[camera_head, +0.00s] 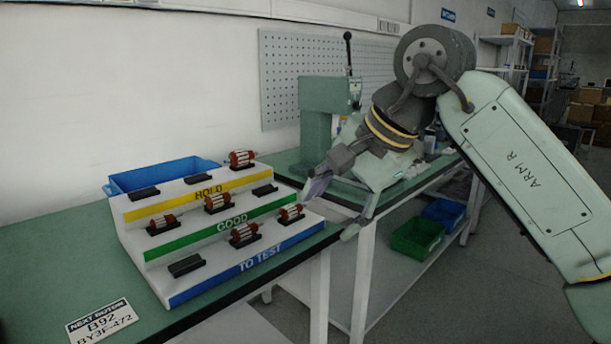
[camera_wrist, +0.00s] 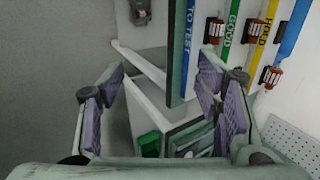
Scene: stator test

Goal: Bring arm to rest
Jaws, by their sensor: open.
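My gripper (camera_head: 336,208) is open and empty in the head view. It hangs in the air just right of the three-tier rack (camera_head: 133,240), near the bench's front edge, apart from the rotors. In the wrist view its purple-padded fingers (camera_wrist: 160,100) are spread wide with nothing between them. The rack holds one copper-and-silver rotor (camera_head: 242,158) on the HOLD tier, two on the GOOD tier (camera_head: 217,202) and two on the TO TEST tier (camera_head: 244,233). Each tier also has at least one empty black cradle (camera_head: 186,266). The arm is bent, reaching in from the right.
A blue bin (camera_head: 165,174) stands behind the rack. A green press (camera_head: 320,115) with a lever stands farther back on the bench (camera_head: 60,245). Green (camera_head: 417,238) and blue (camera_head: 443,212) bins sit on the lower shelf. The floor right of the bench looks open.

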